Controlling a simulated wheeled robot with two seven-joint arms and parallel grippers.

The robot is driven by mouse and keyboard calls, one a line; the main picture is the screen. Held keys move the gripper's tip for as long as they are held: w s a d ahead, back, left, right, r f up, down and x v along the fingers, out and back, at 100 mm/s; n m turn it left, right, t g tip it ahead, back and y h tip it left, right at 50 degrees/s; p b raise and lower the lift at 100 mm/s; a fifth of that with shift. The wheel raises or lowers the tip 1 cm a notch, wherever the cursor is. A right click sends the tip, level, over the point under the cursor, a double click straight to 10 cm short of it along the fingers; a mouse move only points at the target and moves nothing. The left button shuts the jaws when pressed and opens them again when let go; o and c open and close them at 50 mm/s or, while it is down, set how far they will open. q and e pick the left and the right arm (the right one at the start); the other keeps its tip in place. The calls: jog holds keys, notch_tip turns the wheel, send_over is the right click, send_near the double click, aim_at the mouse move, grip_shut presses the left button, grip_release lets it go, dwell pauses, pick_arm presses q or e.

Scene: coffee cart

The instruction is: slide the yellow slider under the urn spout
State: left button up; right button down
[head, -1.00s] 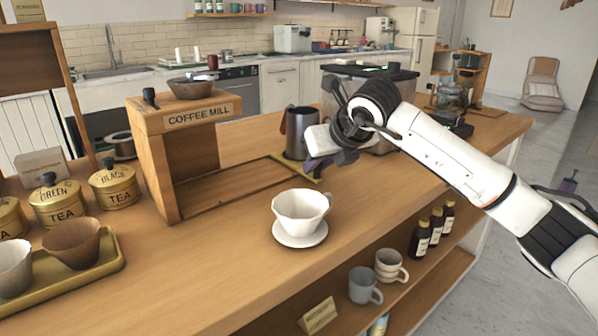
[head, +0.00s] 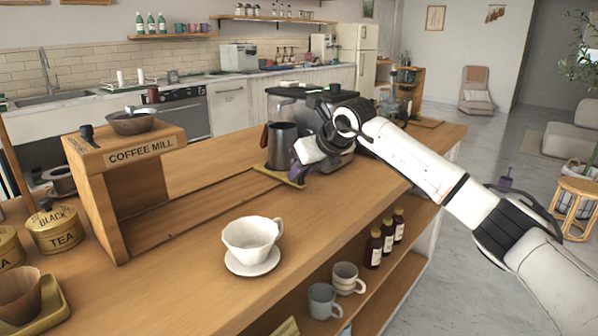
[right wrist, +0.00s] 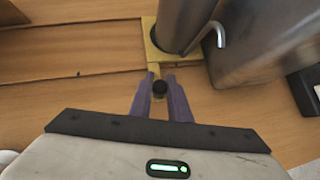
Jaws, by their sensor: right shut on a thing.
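The yellow slider (head: 291,179) sits on the wooden counter at the right end of a long track, with a grey metal pitcher (head: 283,146) on it. The urn (head: 300,92), a metal body with a dark top, stands just right of the pitcher, partly hidden by my arm. A bent metal spout (right wrist: 215,33) shows close beside the pitcher. My left gripper is not in view.
A wooden coffee mill stand (head: 130,155) is at the track's left end. A white cup (head: 251,239) on a saucer stands in front of the track. Tea tins (head: 55,229) are at the left. The track between mill and pitcher is clear.

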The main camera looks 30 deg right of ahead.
jog(key=shift+d+r, duration=0.2)
jog(key=shift+d, duration=0.15)
jog(key=c, duration=1.7)
grip_release()
jog(key=shift+w+f, duration=0.1)
jog(key=shift+o, duration=0.2)
jog(key=shift+a, duration=0.1)
jog(key=v, duration=1)
